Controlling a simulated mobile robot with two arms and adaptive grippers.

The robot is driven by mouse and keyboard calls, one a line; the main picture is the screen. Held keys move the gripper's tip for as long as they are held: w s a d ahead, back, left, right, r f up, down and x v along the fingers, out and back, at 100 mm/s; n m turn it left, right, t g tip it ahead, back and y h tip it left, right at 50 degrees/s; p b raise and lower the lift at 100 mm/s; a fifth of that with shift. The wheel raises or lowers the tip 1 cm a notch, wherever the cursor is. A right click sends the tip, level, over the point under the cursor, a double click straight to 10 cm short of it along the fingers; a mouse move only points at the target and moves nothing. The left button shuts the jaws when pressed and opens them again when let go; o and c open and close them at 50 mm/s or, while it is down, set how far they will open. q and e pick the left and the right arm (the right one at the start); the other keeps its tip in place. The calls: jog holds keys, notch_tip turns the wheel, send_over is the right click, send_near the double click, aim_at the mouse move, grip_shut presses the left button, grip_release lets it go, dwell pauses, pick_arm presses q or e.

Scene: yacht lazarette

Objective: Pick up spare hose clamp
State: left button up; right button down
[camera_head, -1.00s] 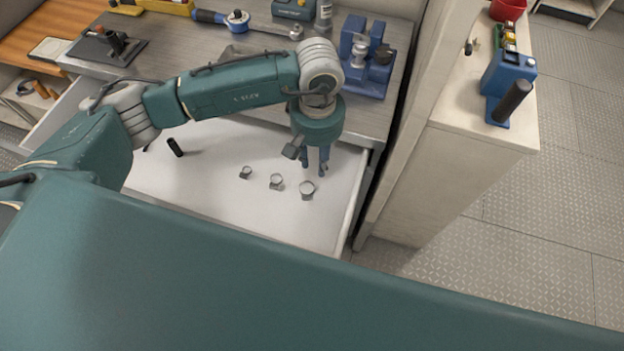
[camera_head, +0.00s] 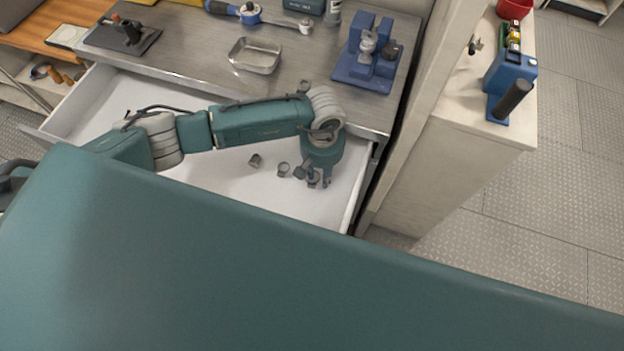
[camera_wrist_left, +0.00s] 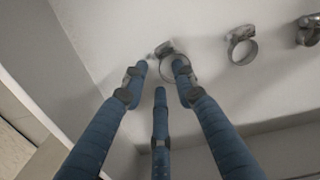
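Several small metal hose clamps stand in the open white drawer. In the head view, two show left of my left gripper: one clamp (camera_head: 254,160) and a middle clamp (camera_head: 283,169). My left gripper (camera_head: 319,180) is low in the drawer's right part and largely covers the rightmost clamp. In the left wrist view its blue fingers (camera_wrist_left: 160,82) are spread, with that rightmost clamp (camera_wrist_left: 172,66) at their tips, close to the right finger. I cannot tell whether they touch. The middle clamp (camera_wrist_left: 241,46) and another clamp (camera_wrist_left: 309,31) lie off to the right. My right gripper is not in view.
The drawer (camera_head: 215,172) has walls close to my left gripper. The metal worktop (camera_head: 195,50) above it holds an empty metal tray (camera_head: 255,56), a blue fixture (camera_head: 368,58) and a ratchet (camera_head: 250,14). A cabinet (camera_head: 440,160) stands right of the drawer.

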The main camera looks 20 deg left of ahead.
pick_arm(q)
grip_shut()
